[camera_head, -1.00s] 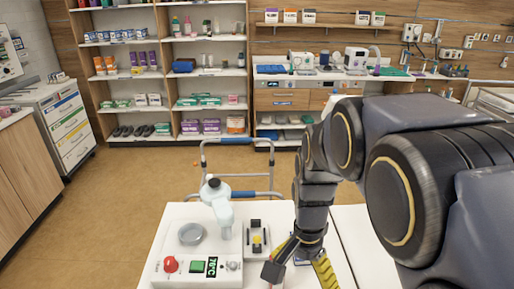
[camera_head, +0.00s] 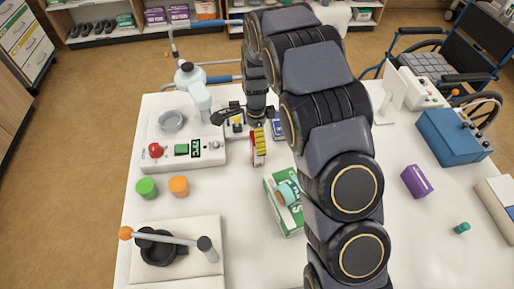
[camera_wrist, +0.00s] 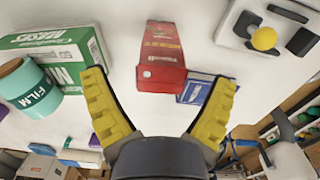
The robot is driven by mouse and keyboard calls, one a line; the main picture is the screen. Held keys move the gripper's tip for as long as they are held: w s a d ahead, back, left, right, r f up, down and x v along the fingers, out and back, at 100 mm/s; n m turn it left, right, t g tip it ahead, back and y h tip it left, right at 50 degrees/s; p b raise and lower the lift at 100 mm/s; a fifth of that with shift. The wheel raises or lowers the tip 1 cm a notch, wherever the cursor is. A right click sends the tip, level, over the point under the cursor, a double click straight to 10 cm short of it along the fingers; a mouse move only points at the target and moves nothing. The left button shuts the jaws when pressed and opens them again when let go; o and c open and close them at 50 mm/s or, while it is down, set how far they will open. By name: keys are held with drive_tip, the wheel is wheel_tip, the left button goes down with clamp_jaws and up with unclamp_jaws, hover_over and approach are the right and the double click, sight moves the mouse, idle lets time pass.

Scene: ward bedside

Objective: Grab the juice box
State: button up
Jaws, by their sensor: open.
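The juice box appears to be the red box (camera_wrist: 163,58) with its top towards the far end of the wrist view. It lies ahead of my gripper (camera_wrist: 162,77), between the two yellow fingers and clear of both. In the head view the red box (camera_head: 259,158) shows only in part, beside a yellow finger. My gripper (camera_head: 245,128) is open and empty there, partly hidden by its own arm.
A device with a yellow knob (camera_wrist: 264,38) is at right. The white table (camera_head: 340,270) also holds a purple cup (camera_head: 416,181) and a blue case (camera_head: 452,137).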

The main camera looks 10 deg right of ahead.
wheel_tip(320, 180, down, 4)
drive_tip(key=shift+d, duration=0.15)
drive_tip(key=c, duration=1.2)
drive_tip(key=shift+o, duration=0.2)
drive_tip(key=shift+r, duration=0.15)
